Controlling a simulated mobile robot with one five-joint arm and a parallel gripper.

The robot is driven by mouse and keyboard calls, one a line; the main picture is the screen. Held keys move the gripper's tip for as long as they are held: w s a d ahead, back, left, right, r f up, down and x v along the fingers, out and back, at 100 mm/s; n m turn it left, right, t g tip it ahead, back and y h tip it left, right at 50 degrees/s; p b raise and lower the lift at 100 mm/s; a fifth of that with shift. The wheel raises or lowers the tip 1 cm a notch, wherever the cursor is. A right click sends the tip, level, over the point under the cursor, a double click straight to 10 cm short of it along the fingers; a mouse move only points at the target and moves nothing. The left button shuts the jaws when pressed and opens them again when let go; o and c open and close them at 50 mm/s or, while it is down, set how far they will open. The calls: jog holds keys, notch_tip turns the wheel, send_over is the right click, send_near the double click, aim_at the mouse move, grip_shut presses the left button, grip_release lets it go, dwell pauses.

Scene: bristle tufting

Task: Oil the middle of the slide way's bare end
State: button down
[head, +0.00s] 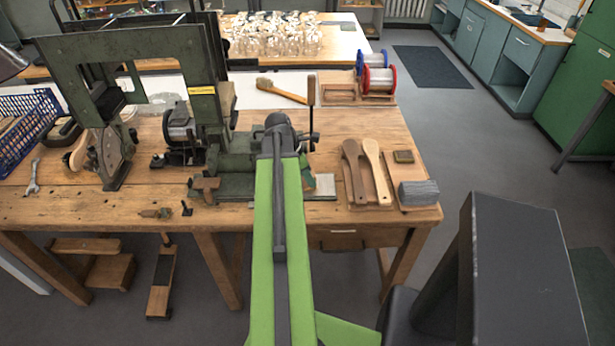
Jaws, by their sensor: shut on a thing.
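The slide way (322,184) runs left to right along the front of the green machine on the workbench. Its bright bare end shows just right of my arm. My green arm reaches up over the bench and covers the middle of the slide way. The dark wrist end of my arm (279,124) is above the machine. My gripper's fingers are hidden behind the arm, and so is whatever is between them. A small teal piece (307,176) shows beside the arm, over the slide way near the bare end. I cannot tell whether it is an oiler or a machine part.
A dark upright lever (311,100) stands close right of my arm. Two wooden brush handles (374,165) and a grey block (418,193) lie to the right. The tall green machine frame (130,70) stands left. Bare bench (90,205) lies front left.

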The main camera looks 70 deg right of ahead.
jog(key=shift+s+d, duration=0.4)
jog(key=shift+s, duration=0.7)
jog(key=shift+s+d, duration=0.45)
jog(key=shift+s, duration=0.65)
jog(key=shift+s+d, duration=0.4)
jog(key=shift+s, duration=0.7)
jog(key=shift+w+d, duration=0.2)
jog(key=shift+d, duration=0.25)
jog(key=shift+w+a, duration=0.45)
jog(key=shift+w, duration=0.75)
jog(key=shift+w+a, duration=0.45)
jog(key=shift+w, duration=0.7)
jog(key=shift+w+a, duration=0.45)
jog(key=shift+w, duration=0.75)
jog(key=shift+w+d, duration=0.2)
jog(key=shift+d, duration=0.3)
jog(key=shift+s+d, duration=0.45)
jog(key=shift+s, duration=0.75)
jog(key=shift+s+d, duration=0.45)
jog(key=shift+s, duration=0.7)
jog(key=shift+s+d, duration=0.45)
jog(key=shift+s, duration=0.75)
notch_tip(320, 180, up, 6)
jog(key=p, duration=0.6)
